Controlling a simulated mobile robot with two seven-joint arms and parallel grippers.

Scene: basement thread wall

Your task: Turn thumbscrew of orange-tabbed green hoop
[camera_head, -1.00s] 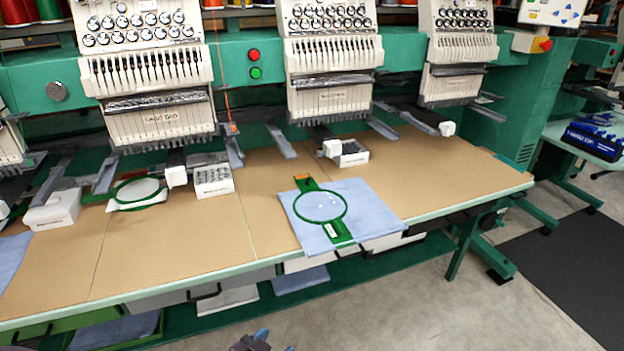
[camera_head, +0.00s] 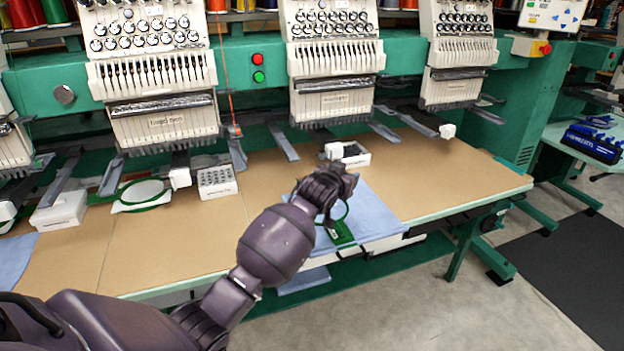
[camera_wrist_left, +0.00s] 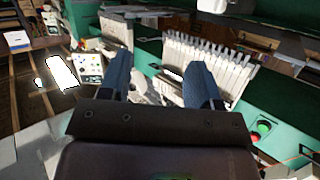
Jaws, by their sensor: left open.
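The green hoop (camera_head: 342,235) lies on a blue cloth (camera_head: 378,210) at the table's front edge. The hoop cannot be made out there. My right gripper is not in view.
Embroidery machine heads (camera_head: 335,95) stand along the table's back, with metal arms reaching forward. A second green hoop (camera_head: 145,193) and a white box of bobbins (camera_head: 216,181) lie to the left. The brown tabletop (camera_head: 450,175) is clear on the right.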

